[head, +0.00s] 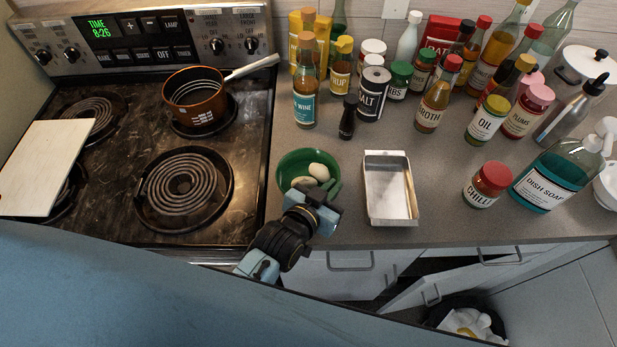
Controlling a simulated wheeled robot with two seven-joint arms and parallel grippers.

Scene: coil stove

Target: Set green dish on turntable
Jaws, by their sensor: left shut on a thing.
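The green dish (287,172) is a round bowl on the grey counter, just right of the stove, with several pale rounded pieces (318,171) in it. My left gripper (326,193) is at the dish's near right rim, shut on it. The fingers cover part of that rim. I cannot tell whether the dish is lifted off the counter. I cannot make out a turntable in this view. My right gripper is not in view.
A metal tray (375,222) lies close right of the dish. Behind stand a wine bottle (306,88), a small dark bottle (347,118) and a salt can (373,95). A brown pot (193,98) sits on the stove. A cabinet door (450,282) stands open below.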

